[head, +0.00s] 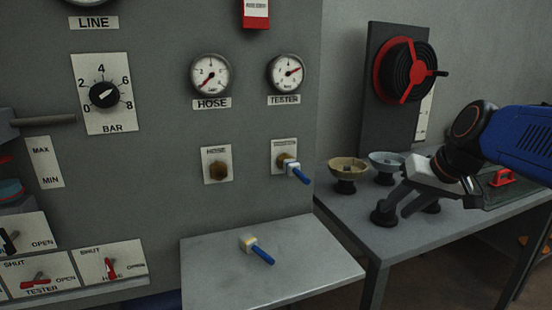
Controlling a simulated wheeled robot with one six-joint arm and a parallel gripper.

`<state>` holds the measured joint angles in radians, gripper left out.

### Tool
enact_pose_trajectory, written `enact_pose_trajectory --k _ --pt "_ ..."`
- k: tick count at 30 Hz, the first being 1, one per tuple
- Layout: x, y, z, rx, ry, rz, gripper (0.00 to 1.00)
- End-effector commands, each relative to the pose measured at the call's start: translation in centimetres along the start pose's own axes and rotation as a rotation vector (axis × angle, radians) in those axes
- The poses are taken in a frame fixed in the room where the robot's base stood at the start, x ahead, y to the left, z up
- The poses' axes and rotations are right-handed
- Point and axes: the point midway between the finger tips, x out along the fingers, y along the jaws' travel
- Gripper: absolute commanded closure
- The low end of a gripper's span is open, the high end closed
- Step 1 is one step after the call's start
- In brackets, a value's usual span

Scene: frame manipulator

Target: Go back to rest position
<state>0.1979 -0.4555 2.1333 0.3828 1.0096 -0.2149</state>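My gripper (397,212) is at the right, over the grey side table (345,217). Its two grey fingers point down and to the left. They stand apart, and I see nothing held between them. Dark round shapes lie by the fingertips; I cannot tell whether they are stand bases or finger pads. My blue arm comes in from the right edge.
A shelf (310,265) bears a blue-handled plug (257,250). Another blue-handled plug (292,172) sits in the panel's right port. A tan bowl (348,168) and a grey-blue bowl (386,162) stand near my gripper. A red-and-black reel (405,70) is behind.

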Motion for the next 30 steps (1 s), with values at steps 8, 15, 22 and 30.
enact_pose_trajectory --k 8,15,22,30 --pt "1.9 1.7 13.1 -0.086 -0.07 0.125 0.64" --pt "3.5 4.1 20.6 -0.146 -0.097 0.208 0.64" --pt "4.0 5.0 22.6 -0.164 -0.103 0.234 0.64" --pt "4.0 5.0 22.6 -0.164 -0.103 0.234 0.64"
